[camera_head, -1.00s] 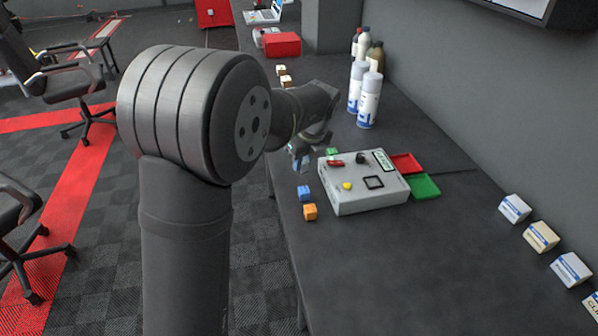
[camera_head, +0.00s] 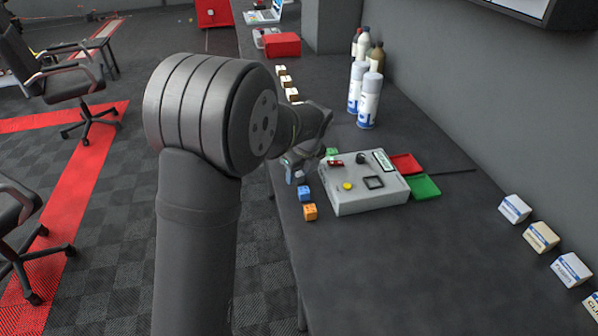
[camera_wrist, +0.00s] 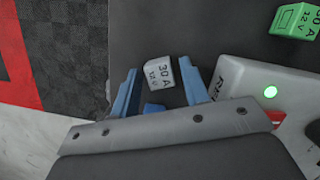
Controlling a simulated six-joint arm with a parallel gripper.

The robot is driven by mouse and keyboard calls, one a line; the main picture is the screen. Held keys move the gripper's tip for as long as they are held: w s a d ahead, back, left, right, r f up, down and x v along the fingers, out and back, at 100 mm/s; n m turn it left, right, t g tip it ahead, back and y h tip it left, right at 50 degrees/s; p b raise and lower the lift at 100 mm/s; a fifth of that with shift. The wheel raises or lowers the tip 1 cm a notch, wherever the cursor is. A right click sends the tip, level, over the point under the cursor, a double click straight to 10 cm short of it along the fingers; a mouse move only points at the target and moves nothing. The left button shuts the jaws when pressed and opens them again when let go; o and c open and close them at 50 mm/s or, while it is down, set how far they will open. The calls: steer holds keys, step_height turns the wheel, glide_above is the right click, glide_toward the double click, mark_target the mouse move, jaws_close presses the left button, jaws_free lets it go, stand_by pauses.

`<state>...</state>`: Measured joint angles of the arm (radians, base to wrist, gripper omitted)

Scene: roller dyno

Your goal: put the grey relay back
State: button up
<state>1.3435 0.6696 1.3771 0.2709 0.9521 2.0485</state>
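The grey relay (camera_wrist: 160,72), marked 30 A 12 V, lies on the dark bench in the wrist view. In the head view a small part of it (camera_head: 299,177) shows beside my gripper (camera_head: 291,167). My gripper (camera_wrist: 157,78) is open, with its blue fingers on either side of the relay; I cannot tell whether they touch it. The light grey tester box (camera_head: 362,196) is to the right, with an empty-looking black square socket (camera_head: 373,183) on top.
Blue (camera_head: 304,193) and orange (camera_head: 309,212) relays lie left of the box, and a green relay (camera_wrist: 295,20) lies behind it. Red (camera_head: 406,163) and green (camera_head: 426,187) trays sit to its right. Spray cans (camera_head: 369,100) stand behind.

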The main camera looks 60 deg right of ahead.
mark_target(299, 174)
steer(key=shift+r, duration=0.15)
steer(key=v, duration=1.2)
steer(key=shift+w, duration=0.1)
steer(key=x, duration=1.2)
steer(key=shift+f, duration=0.35)
step_height(299, 174, up, 3)
steer(key=shift+f, duration=0.1)
steer(key=shift+r, duration=0.6)
